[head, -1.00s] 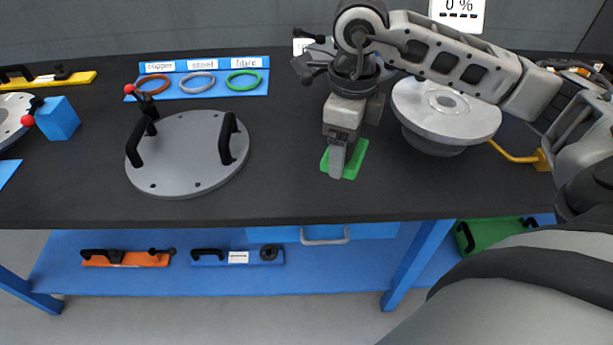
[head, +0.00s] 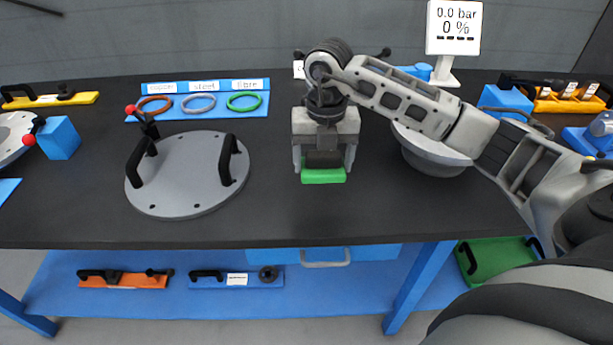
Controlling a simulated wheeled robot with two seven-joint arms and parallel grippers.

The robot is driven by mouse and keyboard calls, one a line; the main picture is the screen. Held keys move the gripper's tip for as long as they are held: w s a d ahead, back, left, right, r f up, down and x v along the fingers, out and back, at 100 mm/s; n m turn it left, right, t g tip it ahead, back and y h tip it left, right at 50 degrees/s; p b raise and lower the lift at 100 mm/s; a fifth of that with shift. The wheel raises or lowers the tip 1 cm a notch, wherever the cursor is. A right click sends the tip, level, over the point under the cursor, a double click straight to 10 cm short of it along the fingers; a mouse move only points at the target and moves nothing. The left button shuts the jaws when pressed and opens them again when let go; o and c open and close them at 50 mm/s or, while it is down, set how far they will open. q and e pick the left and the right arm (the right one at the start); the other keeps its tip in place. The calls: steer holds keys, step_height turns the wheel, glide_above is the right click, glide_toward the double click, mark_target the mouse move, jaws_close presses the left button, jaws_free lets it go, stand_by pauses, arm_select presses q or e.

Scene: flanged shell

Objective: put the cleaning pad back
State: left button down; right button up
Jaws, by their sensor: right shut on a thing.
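My right gripper (head: 324,168) points down over the middle of the bench, its two fingers on either side of a dark block. The block sits on a green pad (head: 323,177), which I take to be the cleaning pad. The fingers are shut on it. Whether the pad touches the bench top or hangs just above it I cannot tell. The pad's far part is hidden behind the gripper. My left gripper is out of view.
A grey flange lid (head: 185,185) with black handles lies left of the gripper. A round metal shell (head: 430,155) stands to the right, partly behind my arm. A blue ring board (head: 202,102) is at the back. The bench (head: 290,220) is clear in front.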

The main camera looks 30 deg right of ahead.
glide_above(306, 193)
step_height(306, 193, down, 5)
steer(key=shift+s+d+r, duration=0.1)
steer(key=shift+s, duration=0.05)
steer(key=shift+f+p, duration=0.35)
steer(key=shift+f, duration=1.55)
steer(key=o, duration=1)
step_height(306, 193, up, 12)
steer(key=shift+r+b, duration=0.15)
steer(key=shift+b, duration=0.3)
